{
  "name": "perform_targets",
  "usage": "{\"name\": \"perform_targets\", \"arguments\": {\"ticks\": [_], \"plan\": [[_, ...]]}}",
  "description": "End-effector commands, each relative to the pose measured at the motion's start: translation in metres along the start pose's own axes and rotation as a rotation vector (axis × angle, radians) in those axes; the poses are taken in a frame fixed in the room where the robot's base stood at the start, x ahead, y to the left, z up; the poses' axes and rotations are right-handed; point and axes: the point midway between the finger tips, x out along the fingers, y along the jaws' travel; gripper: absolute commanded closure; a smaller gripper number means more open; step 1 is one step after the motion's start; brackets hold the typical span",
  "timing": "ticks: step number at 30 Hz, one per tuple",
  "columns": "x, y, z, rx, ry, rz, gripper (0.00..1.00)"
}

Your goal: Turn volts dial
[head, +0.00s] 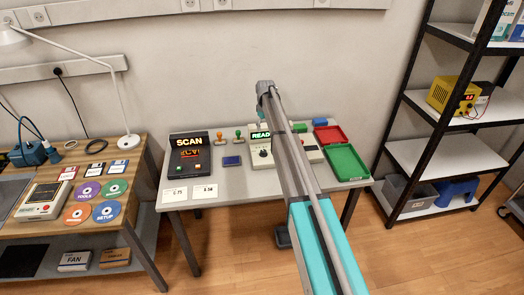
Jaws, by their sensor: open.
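A yellow bench unit (455,96) with a small lit red display and small front controls stands on the shelf rack at the right. A pale device (262,153) with a green READ sign and a dark round knob stands on the middle table, partly hidden behind my arm. No volts lettering is legible, so I cannot tell which control is the volts dial. My arm rises from the lower right across the middle table to a grey joint near the wall. My gripper's fingers do not show, and nothing is seen touching either unit.
A SCAN box (189,155), stamps, and red and green trays (347,163) stand on the middle table (235,185). The left bench (125,210) holds a lamp, discs and a meter. The black rack (420,115) has open shelf room. Floor shows in front.

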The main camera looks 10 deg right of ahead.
Motion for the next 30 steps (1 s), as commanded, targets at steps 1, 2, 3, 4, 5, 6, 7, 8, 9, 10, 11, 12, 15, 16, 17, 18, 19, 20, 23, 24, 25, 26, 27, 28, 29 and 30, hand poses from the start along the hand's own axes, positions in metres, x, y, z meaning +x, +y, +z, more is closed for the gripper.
{"name": "perform_targets", "arguments": {"ticks": [1,2,3,4,5,6,7,8,9,10,11,12,15,16,17,18,19,20,23,24,25,26,27,28,29,30], "plan": [[0.001,0.0,0.0,0.0,0.0,0.0,0.21],[0.001,-0.001,0.0,-0.001,0.0,0.0,0.21],[0.002,-0.001,0.0,-0.001,0.0,0.0,0.21],[0.003,-0.001,-0.001,-0.001,0.0,0.0,0.21],[0.003,-0.001,-0.001,-0.001,0.0,0.0,0.21],[0.005,-0.001,-0.001,-0.001,0.0,0.0,0.21],[0.006,-0.001,-0.001,-0.001,0.0,0.0,0.21],[0.007,-0.001,-0.001,-0.001,0.0,0.0,0.21],[0.009,-0.001,-0.001,-0.001,0.0,0.0,0.21],[0.011,-0.001,-0.001,-0.001,0.0,0.0,0.21],[0.013,-0.001,-0.001,-0.001,0.0,0.0,0.21],[0.016,-0.001,-0.001,-0.001,0.0,0.0,0.21],[0.023,-0.002,-0.001,-0.001,0.0,0.0,0.21],[0.025,-0.002,-0.001,-0.001,0.0,0.0,0.21],[0.028,-0.002,-0.001,-0.002,0.0,0.0,0.21],[0.031,-0.002,-0.001,-0.002,0.0,0.0,0.21],[0.033,-0.002,-0.001,-0.002,0.0,0.0,0.21],[0.035,-0.002,-0.001,-0.002,0.0,0.0,0.21],[0.043,-0.002,-0.001,-0.002,0.0,0.0,0.21],[0.046,-0.002,-0.001,-0.002,0.0,0.0,0.21],[0.048,-0.002,-0.001,-0.002,0.0,0.0,0.21],[0.051,-0.002,-0.001,-0.002,0.0,0.0,0.21],[0.054,-0.002,-0.001,-0.002,0.0,0.0,0.21],[0.056,-0.002,-0.001,-0.002,0.0,0.0,0.21],[0.058,-0.002,-0.001,-0.002,0.0,0.0,0.21],[0.061,-0.002,-0.001,-0.002,0.0,0.0,0.21]]}}
